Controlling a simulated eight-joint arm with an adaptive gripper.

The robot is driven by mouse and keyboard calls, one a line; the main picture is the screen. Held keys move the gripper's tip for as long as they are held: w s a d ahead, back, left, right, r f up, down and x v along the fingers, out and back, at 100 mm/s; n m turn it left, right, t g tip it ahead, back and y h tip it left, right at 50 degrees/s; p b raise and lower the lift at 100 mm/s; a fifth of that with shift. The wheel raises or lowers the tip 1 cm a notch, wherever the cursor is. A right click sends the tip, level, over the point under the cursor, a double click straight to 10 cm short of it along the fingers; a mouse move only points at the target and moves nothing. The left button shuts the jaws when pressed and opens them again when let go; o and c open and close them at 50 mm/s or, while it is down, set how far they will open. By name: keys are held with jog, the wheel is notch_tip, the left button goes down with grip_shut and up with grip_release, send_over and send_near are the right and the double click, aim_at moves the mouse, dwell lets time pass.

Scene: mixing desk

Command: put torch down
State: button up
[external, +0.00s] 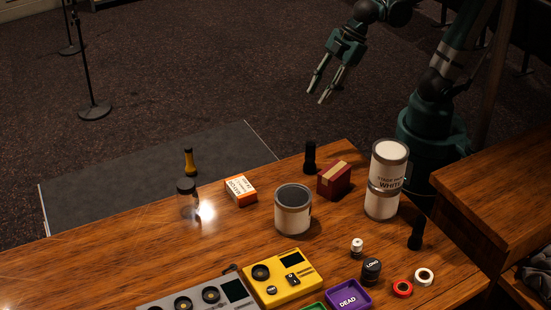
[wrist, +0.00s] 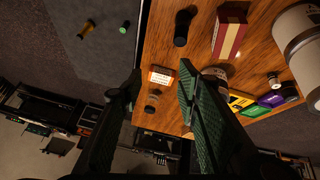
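My gripper (external: 315,97) hangs above the floor beyond the desk's far edge, fingers apart and nothing between them. Its two fingers also show in the wrist view (wrist: 158,70), spread and empty. No torch is clearly identifiable. A black, torch-like cylinder (external: 310,157) stands on the desk (external: 130,250) near the far edge, left of the dark red box; it also shows in the wrist view (wrist: 182,28). Another dark, slim piece (external: 416,233) stands near the right edge.
The dark red box (external: 334,180), grey can (external: 293,209), stacked white cans (external: 387,180), orange-white box (external: 240,190) and glass jar (external: 188,200) stand on the desk. Yellow device (external: 283,278) and purple tray (external: 349,296) are in front. Desk's left part is clear.

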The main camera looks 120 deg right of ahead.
jog(key=s+a+f+m+t, duration=0.1)
jog(key=s+a+f+m, duration=0.2)
jog(key=s, duration=0.5)
jog(key=shift+s+a+y, duration=0.15)
jog(key=shift+a+y, duration=0.15)
jog(key=shift+a, duration=0.2)
